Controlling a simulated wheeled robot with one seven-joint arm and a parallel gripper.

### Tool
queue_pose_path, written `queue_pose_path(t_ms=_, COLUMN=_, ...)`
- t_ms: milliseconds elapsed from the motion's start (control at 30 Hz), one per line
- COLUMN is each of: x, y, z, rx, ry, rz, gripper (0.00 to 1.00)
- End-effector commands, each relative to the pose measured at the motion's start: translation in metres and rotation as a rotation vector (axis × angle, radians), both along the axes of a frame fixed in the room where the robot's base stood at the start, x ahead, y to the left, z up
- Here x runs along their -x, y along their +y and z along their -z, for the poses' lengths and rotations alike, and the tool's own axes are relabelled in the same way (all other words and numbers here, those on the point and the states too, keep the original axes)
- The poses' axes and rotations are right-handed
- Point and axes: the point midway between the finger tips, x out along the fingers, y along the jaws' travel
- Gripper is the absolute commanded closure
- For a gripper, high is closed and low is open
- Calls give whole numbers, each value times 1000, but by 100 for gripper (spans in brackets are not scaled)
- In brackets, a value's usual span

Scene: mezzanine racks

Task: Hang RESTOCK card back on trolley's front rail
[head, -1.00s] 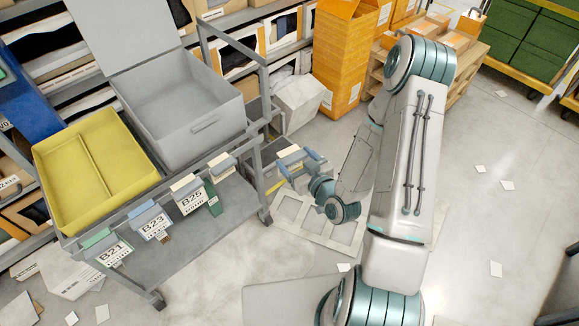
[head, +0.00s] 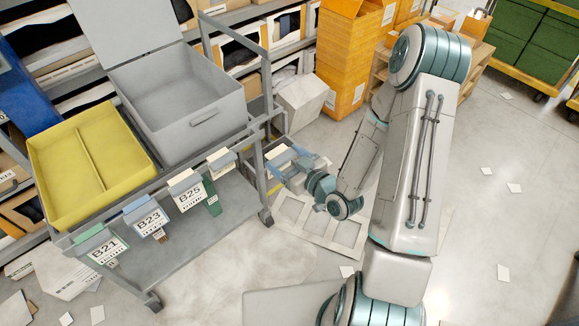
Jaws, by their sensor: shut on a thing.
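The grey trolley (head: 215,232) stands at the left. Its front rail (head: 143,198) slopes up to the right and carries clipped cards: B21 (head: 108,250), B23 (head: 151,222) and B25 (head: 189,198). Another cream clip (head: 221,160) sits right of B25, its face hard to read. My gripper (head: 284,164) is just right of the trolley's right front post, beyond the rail's right end. It is shut on a small card with yellow edges (head: 273,186), taken to be the RESTOCK card. Its lettering cannot be read, and the fingers partly cover it.
A yellow tray (head: 88,165) and an open grey bin (head: 180,105) sit on the trolley. Orange cartons (head: 341,60) and a white box (head: 303,105) stand behind my gripper. A pale pallet-like panel (head: 305,225) lies below it. Floor at the right is mostly clear, with scattered papers.

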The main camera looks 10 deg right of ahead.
Motion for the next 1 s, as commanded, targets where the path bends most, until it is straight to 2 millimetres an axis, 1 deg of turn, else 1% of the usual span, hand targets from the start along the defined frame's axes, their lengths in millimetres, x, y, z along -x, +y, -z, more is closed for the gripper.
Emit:
queue_pose_path(t_ms=33, x=-1, y=2, z=3, rx=1, ry=-3, rz=-1, gripper=45)
queue_pose_path(t_ms=167, x=-5, y=5, z=2, rx=0, ry=-1, rz=0, gripper=45)
queue_pose_path(t_ms=200, x=-8, y=7, z=-1, rx=-1, ry=-1, rz=-1, gripper=45)
queue_pose_path(t_ms=1000, x=-62, y=44, z=-1, rx=-1, ry=-1, rz=-1, gripper=45)
